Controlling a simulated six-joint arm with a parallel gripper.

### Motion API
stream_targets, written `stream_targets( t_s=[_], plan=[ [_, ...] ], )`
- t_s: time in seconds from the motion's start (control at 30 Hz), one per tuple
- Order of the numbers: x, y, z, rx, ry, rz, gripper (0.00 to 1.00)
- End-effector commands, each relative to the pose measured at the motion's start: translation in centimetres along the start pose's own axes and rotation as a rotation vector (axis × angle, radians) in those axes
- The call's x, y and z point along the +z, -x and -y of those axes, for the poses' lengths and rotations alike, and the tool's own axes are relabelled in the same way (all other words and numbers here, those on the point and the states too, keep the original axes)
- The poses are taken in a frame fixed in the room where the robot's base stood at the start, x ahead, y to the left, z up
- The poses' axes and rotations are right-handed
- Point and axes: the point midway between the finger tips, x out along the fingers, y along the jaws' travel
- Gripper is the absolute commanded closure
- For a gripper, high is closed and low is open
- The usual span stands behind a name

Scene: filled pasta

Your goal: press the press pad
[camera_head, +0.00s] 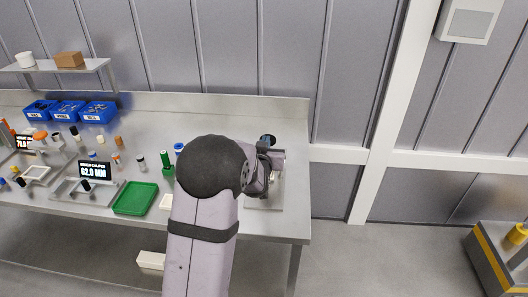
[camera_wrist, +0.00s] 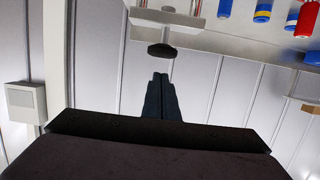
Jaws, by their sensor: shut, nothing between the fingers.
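In the wrist view, a dark round pad (camera_wrist: 161,50) sits on a short stem on a grey block between two metal rods; it looks like the press pad. My gripper (camera_wrist: 160,77) is shut and empty, its fingertips pointing at the pad. A small gap shows between the tips and the pad in the picture; the depth of the gap is hard to tell. In the head view, the press base plate (camera_head: 264,205) stands at the right end of the bench. My arm and wrist cover most of the press there, and the pad and fingertips cannot be made out.
The steel bench (camera_head: 240,109) ends just right of the press. A green tray (camera_head: 136,198), a caliper display (camera_head: 95,169), blue bins (camera_head: 98,112) and several small coloured cylinders are to the left.

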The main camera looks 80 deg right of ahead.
Motion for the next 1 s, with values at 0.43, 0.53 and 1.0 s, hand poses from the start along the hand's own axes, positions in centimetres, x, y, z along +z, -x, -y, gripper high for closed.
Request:
stream_targets(
  t_s=[0.43, 0.53, 1.0],
  plan=[
    [-0.1, 4.1, 0.0, 0.001, 0.000, -0.003, 1.00],
    [-0.1, 4.3, 0.0, 0.000, 0.000, -0.003, 1.00],
    [-0.2, 4.4, 0.0, 0.000, 0.000, -0.003, 1.00]
  ],
)
